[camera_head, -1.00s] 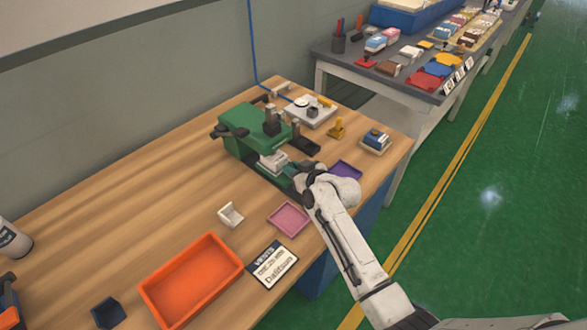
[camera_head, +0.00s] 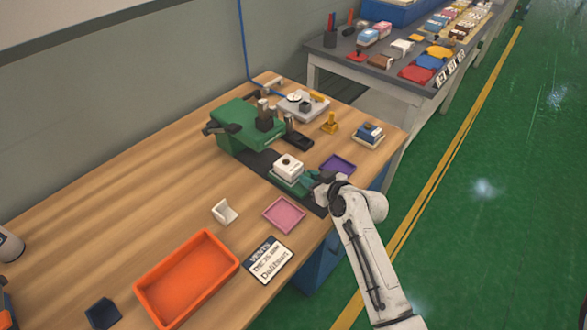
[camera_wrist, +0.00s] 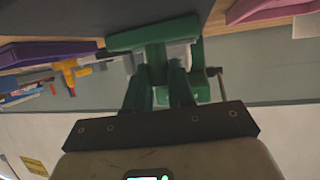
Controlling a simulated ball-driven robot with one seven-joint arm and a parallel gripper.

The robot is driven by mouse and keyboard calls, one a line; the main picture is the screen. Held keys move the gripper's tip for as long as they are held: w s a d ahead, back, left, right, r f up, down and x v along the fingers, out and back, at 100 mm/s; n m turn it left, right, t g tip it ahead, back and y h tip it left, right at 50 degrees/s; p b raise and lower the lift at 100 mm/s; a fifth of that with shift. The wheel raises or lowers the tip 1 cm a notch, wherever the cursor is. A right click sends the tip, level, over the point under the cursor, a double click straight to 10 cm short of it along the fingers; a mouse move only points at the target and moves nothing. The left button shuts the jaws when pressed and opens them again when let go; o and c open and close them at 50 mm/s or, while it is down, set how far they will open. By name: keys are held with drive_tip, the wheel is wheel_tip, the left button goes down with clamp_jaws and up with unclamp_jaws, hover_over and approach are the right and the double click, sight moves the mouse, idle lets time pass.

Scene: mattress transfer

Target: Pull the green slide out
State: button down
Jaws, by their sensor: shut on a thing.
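The green slide (camera_head: 290,181) lies on a dark rail (camera_head: 258,162) at the front of the green machine (camera_head: 243,128). It stands out from the machine body and carries a white block (camera_head: 288,165) with a dark spot on top. My gripper (camera_head: 318,187) is shut on the slide's outer end, near the table's front edge. In the wrist view the green slide's end (camera_wrist: 152,33) shows close up beyond my gripper (camera_wrist: 163,58). The exact contact is partly hidden by my fingers.
A purple tray (camera_head: 338,165) lies just behind my gripper and a pink tray (camera_head: 284,215) to its left. A sign card (camera_head: 268,262), a white holder (camera_head: 225,212) and an orange bin (camera_head: 187,278) stand further left.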

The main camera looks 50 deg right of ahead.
drive_tip(key=s, duration=0.5)
drive_tip(key=shift+s+d+f+b, duration=0.1)
drive_tip(key=shift+s+d+b, duration=0.05)
drive_tip(key=shift+b, duration=0.15)
drive_tip(key=c, duration=1)
unclamp_jaws()
drive_tip(key=shift+s, duration=0.1)
drive_tip(key=b+v, duration=0.1)
drive_tip(key=v, duration=0.9)
drive_tip(key=shift+s+r+b, duration=0.25)
drive_tip(key=shift+s+b, duration=0.05)
